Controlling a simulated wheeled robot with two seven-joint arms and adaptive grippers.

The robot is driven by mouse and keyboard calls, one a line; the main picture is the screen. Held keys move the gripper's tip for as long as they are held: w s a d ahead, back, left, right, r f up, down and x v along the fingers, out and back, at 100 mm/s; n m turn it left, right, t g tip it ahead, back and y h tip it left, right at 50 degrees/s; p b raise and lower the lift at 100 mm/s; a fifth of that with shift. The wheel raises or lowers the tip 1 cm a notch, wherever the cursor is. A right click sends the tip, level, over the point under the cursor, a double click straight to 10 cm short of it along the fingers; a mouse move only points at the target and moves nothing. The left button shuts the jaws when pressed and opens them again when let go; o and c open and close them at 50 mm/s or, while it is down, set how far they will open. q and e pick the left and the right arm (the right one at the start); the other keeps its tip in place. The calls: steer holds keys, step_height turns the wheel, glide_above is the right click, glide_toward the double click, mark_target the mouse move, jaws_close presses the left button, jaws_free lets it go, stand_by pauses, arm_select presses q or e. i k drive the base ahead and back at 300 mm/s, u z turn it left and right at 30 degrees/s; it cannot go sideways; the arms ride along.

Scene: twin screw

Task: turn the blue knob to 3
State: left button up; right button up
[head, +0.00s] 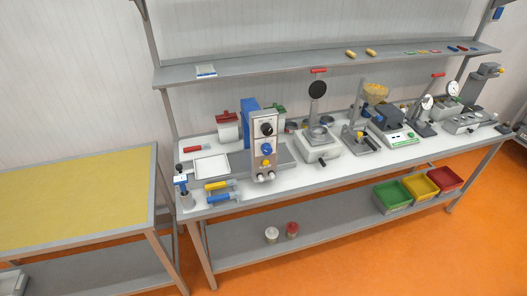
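The blue knob (266,149) is on the front of an upright grey control panel (257,142) with a blue housing (250,118) behind it. A black dial or knob (267,129) sits above it and a yellow knob (266,162) below it. The panel stands on the left half of a white-topped workbench (330,178). The marking that the blue knob points to is too small to read. Neither of my grippers shows in the head view.
Blue-handled tools (218,197) lie at the bench's front left. A press-like device (320,145) stands right of the panel. A yellow-topped table (75,195) is at left. Green (393,208), yellow and red bins are under the bench. The orange floor (400,260) in front is clear.

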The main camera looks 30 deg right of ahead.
mark_target(266, 149)
steer(key=z, duration=1.05)
